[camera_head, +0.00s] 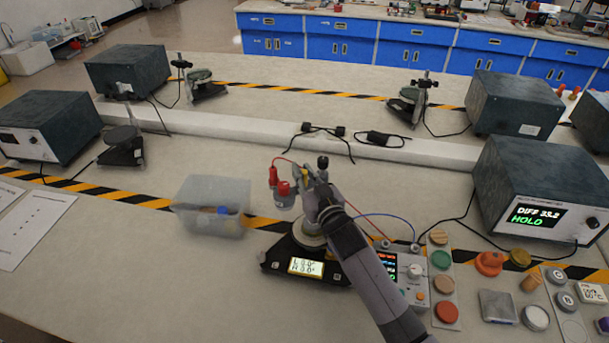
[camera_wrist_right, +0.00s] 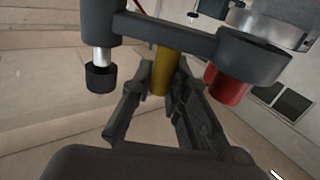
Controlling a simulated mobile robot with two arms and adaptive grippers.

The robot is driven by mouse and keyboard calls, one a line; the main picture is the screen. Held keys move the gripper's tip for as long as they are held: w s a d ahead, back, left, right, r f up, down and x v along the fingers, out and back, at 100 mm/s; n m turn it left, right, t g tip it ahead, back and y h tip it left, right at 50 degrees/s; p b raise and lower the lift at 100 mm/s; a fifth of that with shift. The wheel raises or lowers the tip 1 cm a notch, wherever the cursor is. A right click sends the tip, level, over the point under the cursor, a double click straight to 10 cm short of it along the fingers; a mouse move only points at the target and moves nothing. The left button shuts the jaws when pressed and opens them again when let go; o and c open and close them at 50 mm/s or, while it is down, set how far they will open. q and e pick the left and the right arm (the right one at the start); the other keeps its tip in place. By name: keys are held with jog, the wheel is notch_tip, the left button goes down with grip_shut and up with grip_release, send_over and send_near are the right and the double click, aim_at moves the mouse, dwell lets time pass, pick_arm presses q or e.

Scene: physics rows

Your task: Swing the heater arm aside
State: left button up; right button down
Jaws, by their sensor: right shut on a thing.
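The heater arm is a dark grey bar (camera_wrist_right: 175,35) in the right wrist view, with a red cylinder (camera_wrist_right: 225,85) under its right end and a black-tipped post (camera_wrist_right: 101,75) at its left. A brass-coloured peg (camera_wrist_right: 163,73) hangs from its middle. My right gripper (camera_wrist_right: 160,88) is shut on this peg, a finger on each side. In the head view my right gripper (camera_head: 318,188) reaches in beside the red heater head (camera_head: 283,190), above the black base with a lit display (camera_head: 305,266). The gripper hides part of the bar. My left gripper is not in view.
A clear plastic bin (camera_head: 212,206) stands left of the base. A control box (camera_head: 405,275) and several coloured knobs lie to the right, before a large dark instrument (camera_head: 535,200). Red and blue wires run close to my wrist.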

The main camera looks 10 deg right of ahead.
dwell(0.4)
jog(key=c, duration=1.5)
grip_release()
jog(key=shift+c, duration=0.2)
jog(key=shift+r, duration=0.1)
notch_tip(320, 180, up, 10)
jog(key=shift+f, duration=0.1)
